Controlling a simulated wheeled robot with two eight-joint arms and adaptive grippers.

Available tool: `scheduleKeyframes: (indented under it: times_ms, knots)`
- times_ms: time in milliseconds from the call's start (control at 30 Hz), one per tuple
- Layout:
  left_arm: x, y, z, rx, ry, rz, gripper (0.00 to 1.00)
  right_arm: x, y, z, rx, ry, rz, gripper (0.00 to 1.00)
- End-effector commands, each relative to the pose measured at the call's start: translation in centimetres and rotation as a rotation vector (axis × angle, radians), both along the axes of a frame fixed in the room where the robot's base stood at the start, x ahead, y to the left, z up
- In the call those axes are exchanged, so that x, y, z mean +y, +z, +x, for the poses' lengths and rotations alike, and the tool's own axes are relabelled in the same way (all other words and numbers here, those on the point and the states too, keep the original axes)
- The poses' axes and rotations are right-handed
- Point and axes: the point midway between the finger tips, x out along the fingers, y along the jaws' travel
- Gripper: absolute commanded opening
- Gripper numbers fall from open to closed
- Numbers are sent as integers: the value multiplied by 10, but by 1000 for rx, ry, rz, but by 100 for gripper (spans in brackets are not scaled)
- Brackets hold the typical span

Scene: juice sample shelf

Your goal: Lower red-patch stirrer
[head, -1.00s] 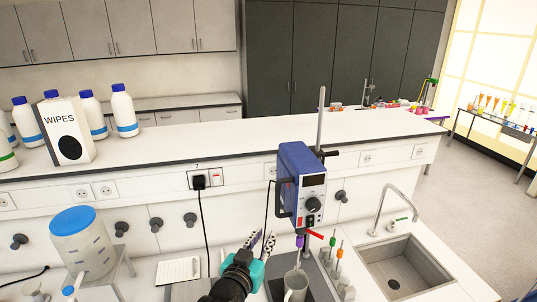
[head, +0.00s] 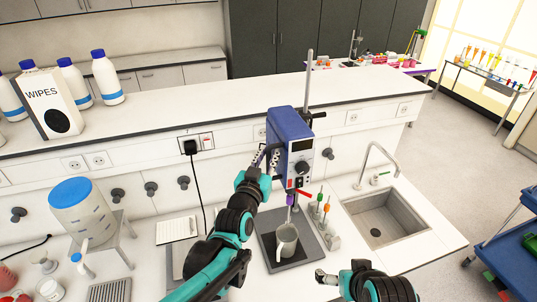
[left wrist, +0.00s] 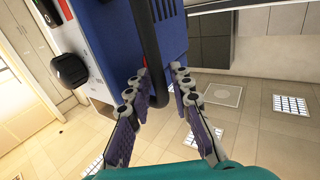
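The stirrer (head: 296,150) is a blue box with a pale control face and black knobs, mounted on a grey vertical rod (head: 309,75). A red piece (head: 303,193) shows just below it. A grey mug-like vessel (head: 286,241) stands on the dark base plate (head: 264,222) under its purple-topped shaft (head: 290,200). My left gripper (head: 268,160) is at the stirrer's left side. In the left wrist view, the fingers (left wrist: 160,88) are apart, with the stirrer's black handle (left wrist: 153,105) between them; contact is unclear. My right gripper (head: 322,277) is low at the bottom; its finger state is unclear.
Colour-topped tools (head: 322,204) stand in a rack right of the base. A sink with a tap (head: 384,220) is farther right. A blue-lidded container (head: 85,213) and a notepad (head: 177,229) are left. A raised white ledge (head: 200,113) runs behind the stirrer.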

Motion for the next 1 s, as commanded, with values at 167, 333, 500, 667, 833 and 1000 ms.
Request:
scheduleKeyframes:
  times_ms: [167, 333, 500, 667, 833, 1000]
  knots:
    - [0, 0, 2, 0, 0, 0, 21, 0, 0, 0, 0, 0, 0, 96]
    - [0, 0, 2, 0, 0, 0, 3, 0, 0, 0, 0, 0, 0, 96]
    - [0, 0, 2, 0, 0, 1, 0, 0, 0, 0, 0, 0, 0, 96]
    - [0, 0, 2, 0, 0, 1, 0, 0, 0, 0, 0, 0, 0, 96]
    - [0, -2, 2, 0, 0, 1, 0, 0, -2, 0, 0, 0, 0, 96]
    - [0, -10, 1, 1, 0, 1, 0, 0, -9, 0, 0, 0, 0, 96]
